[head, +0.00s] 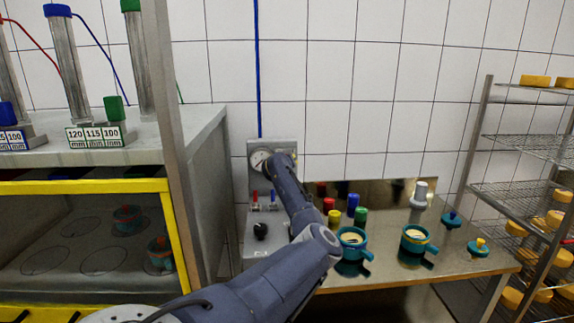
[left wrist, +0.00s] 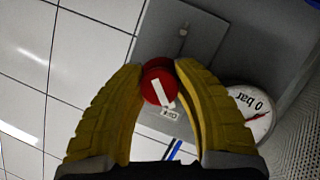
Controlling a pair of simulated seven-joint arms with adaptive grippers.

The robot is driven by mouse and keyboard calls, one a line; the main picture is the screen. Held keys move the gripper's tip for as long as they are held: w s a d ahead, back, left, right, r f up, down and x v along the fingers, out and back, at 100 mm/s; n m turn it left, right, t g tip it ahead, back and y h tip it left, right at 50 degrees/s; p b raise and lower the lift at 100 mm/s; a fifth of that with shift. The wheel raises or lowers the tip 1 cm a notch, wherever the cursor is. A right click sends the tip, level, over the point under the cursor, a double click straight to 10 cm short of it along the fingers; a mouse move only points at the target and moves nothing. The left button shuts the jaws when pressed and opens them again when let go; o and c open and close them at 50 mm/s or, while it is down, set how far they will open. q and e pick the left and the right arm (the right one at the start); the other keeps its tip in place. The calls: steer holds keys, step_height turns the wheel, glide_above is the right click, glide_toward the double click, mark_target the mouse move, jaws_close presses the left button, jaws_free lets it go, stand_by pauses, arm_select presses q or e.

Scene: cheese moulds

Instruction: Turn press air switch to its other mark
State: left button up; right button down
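The press air switch is a red round knob (left wrist: 156,84) with a white pointer bar, on a grey plate (left wrist: 180,40). The bar slants toward a small white label (left wrist: 171,113), whose text is too small to read surely. The yellow fingers of my left gripper (left wrist: 158,68) bracket the knob on both sides and appear to touch it. In the head view my left arm reaches to the grey wall panel (head: 255,148); its forearm hides the knob and most of the gripper. My right gripper is in neither view.
A gauge (left wrist: 252,108) reading near 0 bar sits beside the knob. Below it are red and blue levers and a black knob (head: 260,231). Teal moulds (head: 415,241) and coloured pieces stand on the metal table. A cheese rack (head: 520,150) stands at right, a yellow-framed press (head: 85,186) at left.

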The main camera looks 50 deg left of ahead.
arm_select(q)
steer(key=o, duration=0.3)
steer(key=shift+r, duration=0.1)
step_height(320, 180, up, 10)
steer(key=shift+f, duration=0.1)
stand_by(0.5)
